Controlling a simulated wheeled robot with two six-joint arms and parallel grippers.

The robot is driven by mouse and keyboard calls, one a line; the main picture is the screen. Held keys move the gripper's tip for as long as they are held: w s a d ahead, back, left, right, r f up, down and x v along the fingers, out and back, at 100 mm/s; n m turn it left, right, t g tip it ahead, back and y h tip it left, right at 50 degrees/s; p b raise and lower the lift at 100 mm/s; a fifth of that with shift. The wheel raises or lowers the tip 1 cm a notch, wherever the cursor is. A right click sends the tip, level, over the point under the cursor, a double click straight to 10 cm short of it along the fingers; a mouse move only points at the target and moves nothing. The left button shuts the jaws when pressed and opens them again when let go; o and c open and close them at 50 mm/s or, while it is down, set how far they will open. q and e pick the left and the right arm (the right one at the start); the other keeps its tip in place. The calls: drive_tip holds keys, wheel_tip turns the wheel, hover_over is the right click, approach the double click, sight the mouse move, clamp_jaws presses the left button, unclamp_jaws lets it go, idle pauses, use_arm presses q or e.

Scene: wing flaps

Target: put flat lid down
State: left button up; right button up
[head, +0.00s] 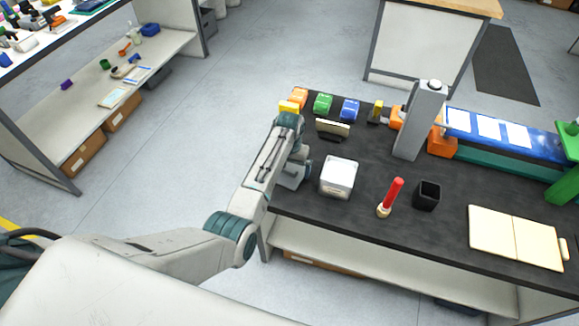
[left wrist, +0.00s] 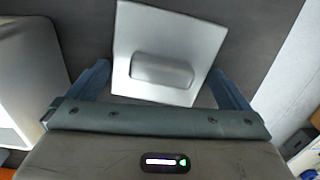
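The flat lid (left wrist: 190,35), a silver-grey square plate with a raised block handle (left wrist: 160,70), lies on the dark surface in the left wrist view. My left gripper (left wrist: 160,68) is open, with one blue finger on each side of the handle and clear gaps to it. My right gripper is not in view.
A white box (head: 338,177) stands just right of my left gripper; it also shows in the left wrist view (left wrist: 28,65). A red-topped stick (head: 391,196), a black cup (head: 427,195) and a grey post (head: 420,122) stand further right. Coloured blocks (head: 323,103) line the far edge.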

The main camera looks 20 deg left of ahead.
use_arm(q)
drive_tip(key=shift+r, duration=0.45)
wheel_tip(320, 180, up, 12)
drive_tip(key=b, duration=0.2)
drive_tip(key=shift+f, duration=0.2)
